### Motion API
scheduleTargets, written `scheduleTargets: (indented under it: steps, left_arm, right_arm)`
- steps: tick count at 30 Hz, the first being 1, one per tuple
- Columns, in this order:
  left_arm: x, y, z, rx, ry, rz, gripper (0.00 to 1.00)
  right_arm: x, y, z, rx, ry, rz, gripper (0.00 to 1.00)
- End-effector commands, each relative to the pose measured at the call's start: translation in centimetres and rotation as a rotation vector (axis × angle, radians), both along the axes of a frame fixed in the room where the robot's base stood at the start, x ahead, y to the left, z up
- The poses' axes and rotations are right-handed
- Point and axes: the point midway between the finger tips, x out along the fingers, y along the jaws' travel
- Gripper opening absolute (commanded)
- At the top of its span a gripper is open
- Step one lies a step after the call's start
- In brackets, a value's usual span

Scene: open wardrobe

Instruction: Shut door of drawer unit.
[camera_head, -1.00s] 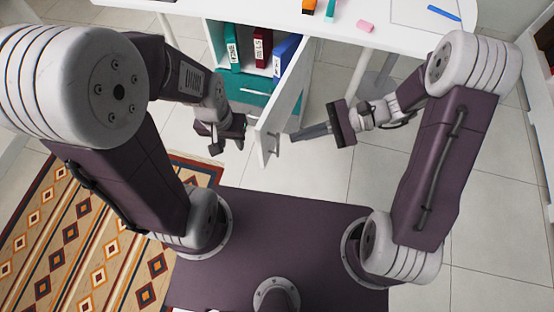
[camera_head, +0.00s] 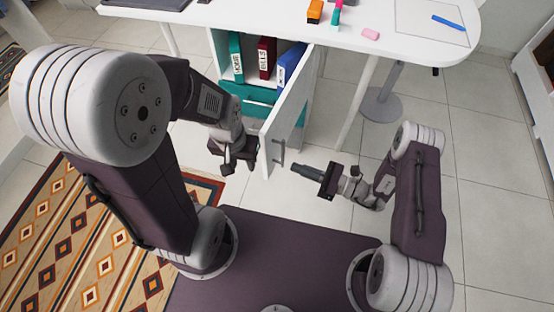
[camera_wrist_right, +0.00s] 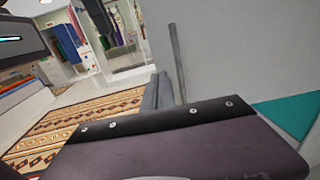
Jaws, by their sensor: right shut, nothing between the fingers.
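The drawer unit (camera_head: 217,45) stands under the white desk. Its white door (camera_head: 290,105) stands open, swung out toward me, with a grey bar handle (camera_head: 279,152) near its free edge. In the right wrist view the door is the large grey panel (camera_wrist_right: 240,50) and its handle (camera_wrist_right: 176,60) is upright. My right gripper (camera_head: 292,168) is shut and empty, just right of the handle; its fingers (camera_wrist_right: 158,90) show close beside the handle in the wrist view. My left gripper (camera_head: 238,165) is just left of the door's free edge; its finger opening is unclear.
Binders (camera_head: 266,55) stand on the shelf inside the unit, above teal drawer fronts (camera_head: 250,93). The white desk top (camera_head: 280,18) overhangs the unit, with a desk leg (camera_head: 357,105) to the right. A patterned rug (camera_head: 75,245) lies at left. Tiled floor is clear at right.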

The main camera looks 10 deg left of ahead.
Motion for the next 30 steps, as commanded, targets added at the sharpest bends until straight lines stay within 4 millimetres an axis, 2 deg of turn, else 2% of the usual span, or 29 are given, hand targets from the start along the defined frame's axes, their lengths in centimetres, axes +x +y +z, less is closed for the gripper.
scheduleTargets:
  steps: [1,6,12,16,30]
  left_arm:
    - [0.0,0.0,0.0,0.000,0.000,0.000,0.36]
    - [0.0,0.0,0.0,0.000,0.000,0.000,0.36]
    - [0.0,0.0,-0.1,0.000,0.000,0.000,0.36]
    - [0.0,0.0,-0.1,0.000,0.000,0.000,0.36]
    - [0.0,0.0,-0.3,0.000,0.000,0.000,0.36]
  right_arm:
    - [0.0,1.2,0.0,0.000,-0.001,0.008,0.00]
    - [0.6,4.6,0.0,0.000,-0.002,0.007,0.00]
    - [1.2,7.1,0.0,0.000,-0.002,0.003,0.00]
    - [1.3,7.7,0.0,0.000,-0.002,0.001,0.00]
    - [1.5,8.0,-0.1,0.000,-0.001,-0.011,0.00]
